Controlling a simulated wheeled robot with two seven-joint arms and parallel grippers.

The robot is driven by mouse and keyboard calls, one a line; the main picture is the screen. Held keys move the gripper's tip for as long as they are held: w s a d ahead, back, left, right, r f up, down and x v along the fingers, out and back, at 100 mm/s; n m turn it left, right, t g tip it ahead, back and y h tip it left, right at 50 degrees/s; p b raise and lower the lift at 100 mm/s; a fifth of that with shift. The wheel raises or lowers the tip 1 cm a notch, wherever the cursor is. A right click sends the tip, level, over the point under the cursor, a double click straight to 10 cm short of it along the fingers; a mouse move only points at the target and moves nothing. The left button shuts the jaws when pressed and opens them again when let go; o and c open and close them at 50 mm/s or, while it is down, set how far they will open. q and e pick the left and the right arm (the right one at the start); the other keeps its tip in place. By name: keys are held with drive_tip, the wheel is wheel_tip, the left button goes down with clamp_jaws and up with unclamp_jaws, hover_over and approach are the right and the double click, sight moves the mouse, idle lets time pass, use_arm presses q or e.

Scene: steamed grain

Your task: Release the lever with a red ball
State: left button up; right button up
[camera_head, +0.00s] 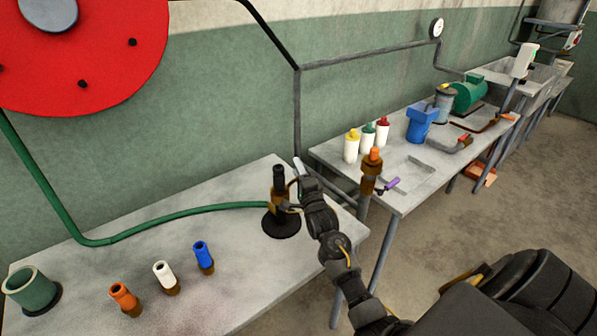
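No lever with a red ball can be made out clearly. My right gripper (288,198) is at the black-topped post (279,172), which stands upright on a round black base (282,224) on the near table. The gripper is right beside the post's brown middle part and overlaps it. The fingers are small and dark, so I cannot tell whether they are closed or touching it. My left gripper is out of view.
The near table (222,305) holds a green hose (180,214), a green cup (30,287) and orange, white and blue nozzles. An orange-topped valve (372,172) stands by the second table (418,187). A red disc (110,70) is on the wall.

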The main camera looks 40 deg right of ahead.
drive_tip(key=b+v, duration=0.2)
drive_tip(key=v, duration=0.8)
drive_tip(key=shift+s, duration=0.4)
drive_tip(key=shift+a+f, duration=0.1)
